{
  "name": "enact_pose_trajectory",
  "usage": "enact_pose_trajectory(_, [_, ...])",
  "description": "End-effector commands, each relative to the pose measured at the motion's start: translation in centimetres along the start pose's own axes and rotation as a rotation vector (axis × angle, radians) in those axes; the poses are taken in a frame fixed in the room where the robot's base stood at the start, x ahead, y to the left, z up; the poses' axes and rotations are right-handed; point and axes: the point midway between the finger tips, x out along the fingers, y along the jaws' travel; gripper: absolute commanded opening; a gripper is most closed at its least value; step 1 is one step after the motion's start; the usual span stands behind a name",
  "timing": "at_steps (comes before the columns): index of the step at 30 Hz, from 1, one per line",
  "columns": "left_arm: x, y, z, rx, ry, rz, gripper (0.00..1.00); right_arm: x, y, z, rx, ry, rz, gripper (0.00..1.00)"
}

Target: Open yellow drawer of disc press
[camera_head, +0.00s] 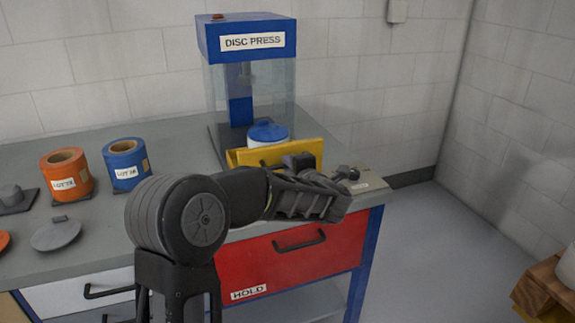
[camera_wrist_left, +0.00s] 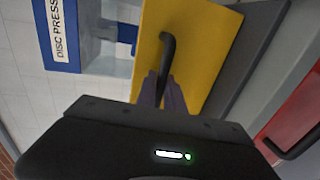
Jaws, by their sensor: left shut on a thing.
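The disc press (camera_head: 252,80) stands at the back right of the workbench, with a blue top, clear walls and a "DISC PRESS" label. Its yellow drawer (camera_head: 240,157) is at the base of the press, and its front faces me. A blue-lidded white container (camera_head: 268,133) shows just behind the yellow front. My left gripper (camera_head: 300,163) is at the drawer front. In the left wrist view my left gripper (camera_wrist_left: 163,88) is shut on the black drawer handle (camera_wrist_left: 168,48), against the yellow panel (camera_wrist_left: 205,45). My arm hides part of the drawer in the head view. My right gripper is not in view.
An orange roll (camera_head: 66,175) and a blue roll (camera_head: 126,165) stand on the bench at left, with a grey disc (camera_head: 56,234) before them. A red drawer (camera_head: 290,262) labelled "HOLD" is below the bench top. Open floor (camera_head: 450,250) lies to the right.

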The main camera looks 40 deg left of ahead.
Motion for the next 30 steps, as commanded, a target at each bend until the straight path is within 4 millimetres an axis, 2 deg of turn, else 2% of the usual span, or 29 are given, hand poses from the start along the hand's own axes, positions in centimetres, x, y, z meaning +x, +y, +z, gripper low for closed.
enact_pose_trajectory(10, [-0.05, -0.04, 0.01, 0.0, 0.0, -0.001, 0.0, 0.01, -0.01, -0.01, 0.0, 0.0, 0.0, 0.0])
enact_pose_trajectory(11, [-0.04, -0.03, 0.01, 0.0, 0.0, -0.001, 0.15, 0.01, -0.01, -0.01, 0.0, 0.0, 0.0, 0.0])
enact_pose_trajectory(18, [-0.04, 0.0, 0.0, 0.0, 0.0, 0.0, 0.34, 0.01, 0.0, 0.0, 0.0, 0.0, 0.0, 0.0])
enact_pose_trajectory(26, [-0.11, 0.02, 0.01, -0.001, 0.0, 0.0, 0.34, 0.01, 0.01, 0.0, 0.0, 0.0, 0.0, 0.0])
enact_pose_trajectory(30, [-0.95, 0.05, 0.08, -0.002, -0.002, 0.0, 0.34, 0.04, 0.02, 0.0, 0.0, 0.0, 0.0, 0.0])
